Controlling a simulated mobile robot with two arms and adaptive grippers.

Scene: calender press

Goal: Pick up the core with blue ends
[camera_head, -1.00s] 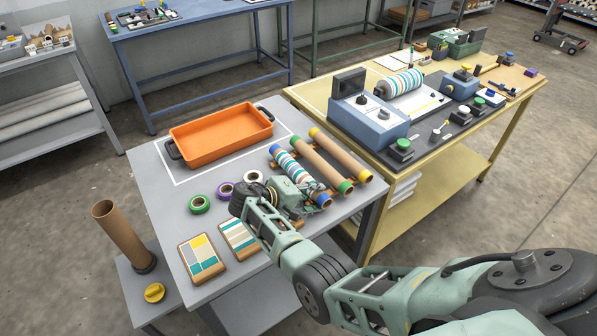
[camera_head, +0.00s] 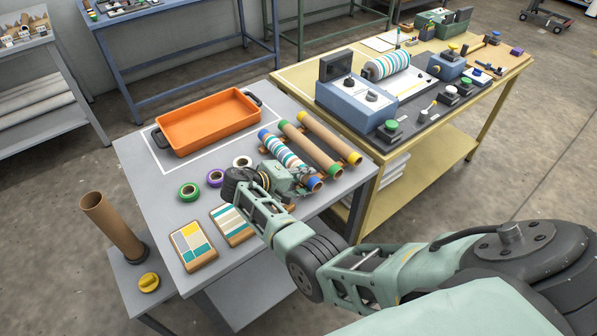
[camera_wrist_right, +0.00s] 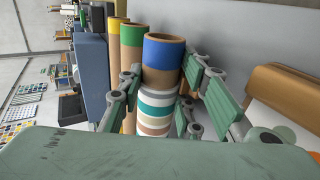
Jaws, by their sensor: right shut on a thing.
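The core with blue ends (camera_head: 282,150) has teal, white and tan stripes and lies on the grey table, leftmost of three cores side by side. Its blue end and open brown tube also show in the right wrist view (camera_wrist_right: 162,60). My right gripper (camera_head: 296,180) is at the core's near half, with its fingers on either side; the right wrist view shows them shut around the striped part (camera_wrist_right: 160,103). The green-ended core (camera_head: 311,148) lies just right of it, and the yellow-ended core (camera_head: 331,138) beyond that. My left gripper is not in view.
An orange tray (camera_head: 208,122) with dark handles stands behind, inside a white outline. A yellow bench (camera_head: 440,140) with a press stands right.

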